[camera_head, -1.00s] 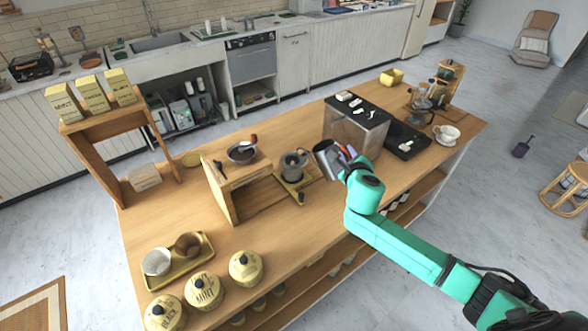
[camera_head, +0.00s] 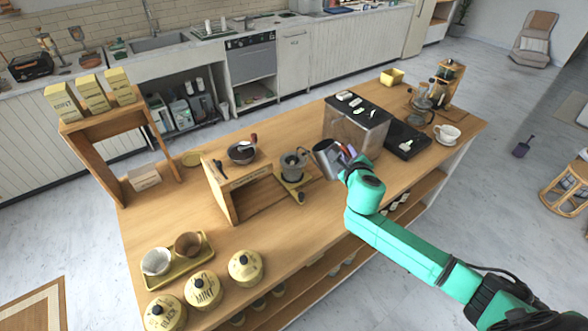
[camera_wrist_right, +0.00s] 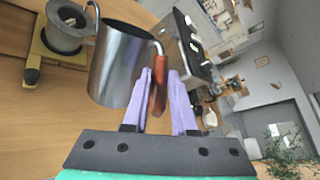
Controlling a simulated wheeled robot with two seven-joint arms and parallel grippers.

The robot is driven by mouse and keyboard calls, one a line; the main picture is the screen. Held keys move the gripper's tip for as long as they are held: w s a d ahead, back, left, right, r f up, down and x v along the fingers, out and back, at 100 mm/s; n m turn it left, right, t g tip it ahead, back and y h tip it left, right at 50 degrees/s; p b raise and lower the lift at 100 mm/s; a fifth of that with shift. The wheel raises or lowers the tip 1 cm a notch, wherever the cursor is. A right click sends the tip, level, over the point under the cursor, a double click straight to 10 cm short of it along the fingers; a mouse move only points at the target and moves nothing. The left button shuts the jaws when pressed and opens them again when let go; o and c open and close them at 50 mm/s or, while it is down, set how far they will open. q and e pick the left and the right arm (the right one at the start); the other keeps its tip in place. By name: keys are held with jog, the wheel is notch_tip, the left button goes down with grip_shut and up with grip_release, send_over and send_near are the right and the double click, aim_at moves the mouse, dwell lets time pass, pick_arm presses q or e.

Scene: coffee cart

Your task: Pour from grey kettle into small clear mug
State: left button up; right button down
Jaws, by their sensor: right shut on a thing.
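The grey metal kettle (camera_head: 325,158) is in the air over the wooden counter, tilted, with its mouth turned toward the left. My right gripper (camera_head: 348,165) holds it from the right. In the right wrist view, the purple fingers (camera_wrist_right: 166,92) close around the red-brown handle of the kettle (camera_wrist_right: 120,62). The small clear mug (camera_head: 291,166) appears to be the greyish see-through vessel on a yellow stand, just left of the kettle. It also shows in the right wrist view (camera_wrist_right: 68,22), partly cut off. No liquid stream is visible. My left gripper is out of view.
A wooden stand (camera_head: 222,190) with a dark bowl is left of the mug. A coffee machine (camera_head: 355,128) is behind the kettle. A tray with two cups (camera_head: 178,270) and yellow canisters (camera_head: 245,266) are at the front left. The counter's middle front is clear.

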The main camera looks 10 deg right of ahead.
jog(key=b, duration=0.1)
jog(key=f+b, duration=0.2)
jog(key=shift+s+d+m+t, duration=0.3)
jog(key=shift+m, duration=0.1)
jog(key=shift+r, duration=0.15)
jog(key=shift+w+r+p, duration=0.1)
jog(key=shift+r+p, duration=0.25)
jog(key=shift+p, duration=0.3)
jog(key=shift+a+r+p, duration=0.1)
jog(key=shift+a+p, duration=0.05)
jog(key=shift+p, duration=0.5)
